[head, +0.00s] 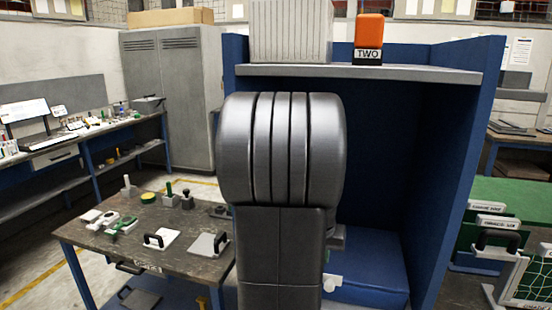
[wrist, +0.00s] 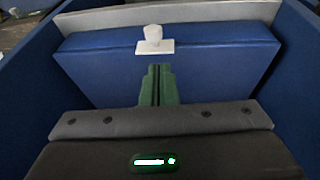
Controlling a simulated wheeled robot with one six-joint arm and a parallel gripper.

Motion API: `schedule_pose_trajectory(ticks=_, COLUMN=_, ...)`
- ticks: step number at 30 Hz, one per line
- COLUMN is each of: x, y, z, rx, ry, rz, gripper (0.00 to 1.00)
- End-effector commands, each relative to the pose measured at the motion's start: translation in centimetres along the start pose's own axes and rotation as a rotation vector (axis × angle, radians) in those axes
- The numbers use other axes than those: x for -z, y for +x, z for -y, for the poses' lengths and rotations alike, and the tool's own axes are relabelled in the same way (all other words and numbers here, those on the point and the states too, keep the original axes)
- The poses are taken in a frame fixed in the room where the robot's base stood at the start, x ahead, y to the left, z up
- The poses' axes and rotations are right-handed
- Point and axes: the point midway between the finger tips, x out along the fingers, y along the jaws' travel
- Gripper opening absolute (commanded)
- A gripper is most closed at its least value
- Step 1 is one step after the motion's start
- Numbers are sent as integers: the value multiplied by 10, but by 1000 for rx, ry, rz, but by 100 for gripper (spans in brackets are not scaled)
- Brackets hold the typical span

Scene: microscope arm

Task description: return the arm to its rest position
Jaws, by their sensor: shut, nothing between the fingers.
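My arm (head: 280,150), dark grey and ribbed at its rounded top, stands upright in the middle of the head view. It covers part of the blue booth behind it. My gripper (wrist: 157,72) shows in the wrist view as two green fingers closed together, with nothing between them. I cannot tell the exact gap between fingertips and box. In the head view my gripper is hidden behind the arm.
The blue booth (head: 455,150) has side walls close around the box (head: 370,265) and a grey shelf (head: 430,74) above. An orange "TWO" block (head: 369,30) stands on top. A table (head: 95,238) with several small tools is at left; green-topped furniture (head: 525,200) is at right.

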Motion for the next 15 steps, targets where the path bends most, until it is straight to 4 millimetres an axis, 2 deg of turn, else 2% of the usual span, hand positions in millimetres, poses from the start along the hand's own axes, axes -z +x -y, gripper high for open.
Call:
schedule_pose_trajectory(ticks=8, x=1, y=44, z=0, rx=-1, ry=0, rz=4, gripper=0)
schedule_pose_trajectory(ticks=12, x=-5, y=70, z=1, rx=-1, ry=0, rz=6, gripper=0)
schedule_pose_trajectory(ticks=15, x=-9, y=79, z=2, rx=-1, ry=0, rz=7, gripper=0)
